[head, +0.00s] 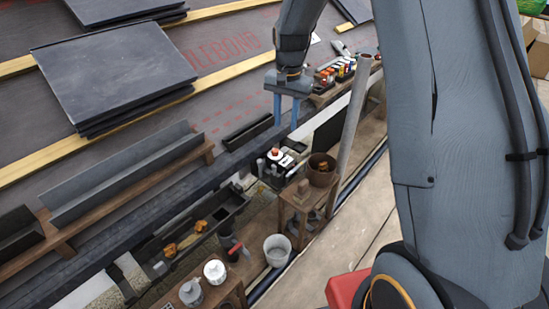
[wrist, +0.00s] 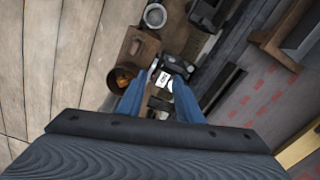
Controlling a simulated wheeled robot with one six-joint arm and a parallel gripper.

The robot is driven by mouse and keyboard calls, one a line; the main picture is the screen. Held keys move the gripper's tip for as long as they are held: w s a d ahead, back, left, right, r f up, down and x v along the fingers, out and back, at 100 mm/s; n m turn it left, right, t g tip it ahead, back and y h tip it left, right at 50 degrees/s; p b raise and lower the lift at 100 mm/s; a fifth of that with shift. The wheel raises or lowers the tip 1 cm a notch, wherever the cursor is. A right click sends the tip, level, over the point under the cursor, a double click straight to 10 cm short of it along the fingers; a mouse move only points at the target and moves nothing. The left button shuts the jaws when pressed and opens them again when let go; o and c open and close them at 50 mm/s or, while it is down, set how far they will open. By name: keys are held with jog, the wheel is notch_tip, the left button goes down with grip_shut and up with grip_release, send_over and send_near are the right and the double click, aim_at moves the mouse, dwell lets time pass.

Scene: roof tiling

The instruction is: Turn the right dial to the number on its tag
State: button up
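My gripper (head: 285,121) points down above the roof's lower edge, its two blue fingers apart with nothing between them. Below it in the head view is a small dark unit (head: 273,168) with a white and orange-red knob-like part (head: 274,154) on top. In the wrist view the open fingertips (wrist: 158,84) frame a white tag (wrist: 160,80) with dark print, too small to read. A dark unit (wrist: 178,66) lies just beyond it. I cannot make out which part is the right dial or where its pointer stands.
A brown pot (head: 321,170) stands on a wooden stand (head: 301,205) beside the unit, close to a grey pole (head: 353,112). A white bucket (head: 277,250) is nearer. Stacked dark slates (head: 112,72) and a grey gutter (head: 125,178) lie on the roof. A row of colourful items (head: 338,70) is behind.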

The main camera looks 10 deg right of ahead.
aim_at(275, 150)
jog(key=w+f+m+b, duration=0.1)
jog(key=w+f+b, duration=0.1)
jog(key=w+f, duration=0.3)
jog(key=w+f+m+b, duration=0.1)
jog(key=w+f+b, duration=0.2)
jog(key=w+f, duration=0.2)
jog(key=w+f+m+b, duration=0.2)
jog(key=w+f, duration=0.3)
jog(key=f, duration=0.1)
jog(key=shift+d+f, duration=0.15)
jog(key=shift+f, duration=0.1)
jog(key=shift+w+f+b, duration=0.1)
jog(key=shift+f+b, duration=0.1)
jog(key=shift+b, duration=0.1)
notch_tip(275, 150, down, 8)
jog(key=shift+w+r+b, duration=0.15)
jog(key=shift+r+b, duration=0.1)
jog(key=shift+b, duration=0.5)
jog(key=shift+c, duration=0.4)
jog(key=c, duration=0.7)
